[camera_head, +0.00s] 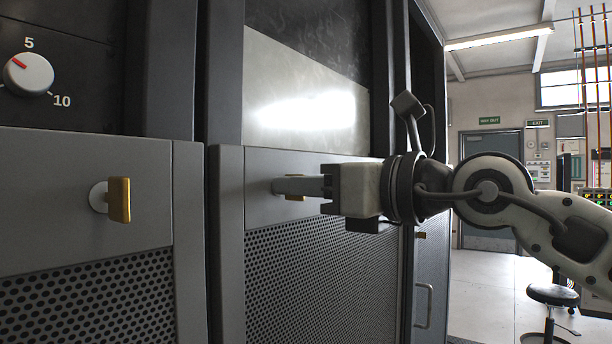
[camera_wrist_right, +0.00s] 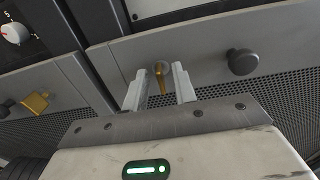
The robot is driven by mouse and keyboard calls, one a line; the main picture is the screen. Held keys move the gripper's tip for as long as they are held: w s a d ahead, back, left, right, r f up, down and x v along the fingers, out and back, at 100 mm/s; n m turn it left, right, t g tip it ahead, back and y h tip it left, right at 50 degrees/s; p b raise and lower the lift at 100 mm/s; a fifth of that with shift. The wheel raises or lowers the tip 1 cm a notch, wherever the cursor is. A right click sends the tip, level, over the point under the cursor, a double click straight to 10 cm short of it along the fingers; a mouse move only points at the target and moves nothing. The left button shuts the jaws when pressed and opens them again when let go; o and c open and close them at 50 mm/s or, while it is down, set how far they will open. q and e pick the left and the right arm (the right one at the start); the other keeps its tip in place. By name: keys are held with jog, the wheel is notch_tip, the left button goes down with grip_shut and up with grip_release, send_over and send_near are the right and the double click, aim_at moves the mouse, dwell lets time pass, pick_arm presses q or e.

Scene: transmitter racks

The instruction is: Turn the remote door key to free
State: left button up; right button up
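A brass key (camera_wrist_right: 160,76) sits in a round lock on the grey panel of the middle cabinet. In the wrist view it lies between the two fingers of my right gripper (camera_wrist_right: 158,88), with a gap on each side. The fingers are apart and not shut on it. In the head view my right gripper (camera_head: 285,186) reaches in from the right, and its fingers hide most of this key (camera_head: 295,198). A second brass key (camera_head: 119,200) stands in the left cabinet's panel, also in the wrist view (camera_wrist_right: 36,102). No label shows which is the remote door key. My left gripper is out of view.
A dark round knob (camera_wrist_right: 241,62) sticks out right of the middle key. A white dial (camera_head: 28,74) is at upper left. Perforated panels (camera_head: 310,280) lie below. Another cabinet with a handle (camera_head: 424,305) and a stool (camera_head: 552,295) are to the right.

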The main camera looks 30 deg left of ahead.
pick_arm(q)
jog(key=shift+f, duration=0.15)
pick_arm(e)
grip_shut()
pick_arm(q)
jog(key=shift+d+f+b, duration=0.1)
jog(key=shift+b, duration=0.35)
pick_arm(e)
jog(key=shift+f+n, duration=0.1)
jog(key=shift+n, duration=0.3)
pick_arm(q)
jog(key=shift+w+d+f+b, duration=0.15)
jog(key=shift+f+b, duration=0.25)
jog(key=shift+b, duration=0.6)
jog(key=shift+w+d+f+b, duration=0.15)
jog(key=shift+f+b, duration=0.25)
jog(key=shift+b, duration=0.6)
pick_arm(e)
jog(key=shift+s+n, duration=0.15)
jog(key=shift+n, duration=8.35)
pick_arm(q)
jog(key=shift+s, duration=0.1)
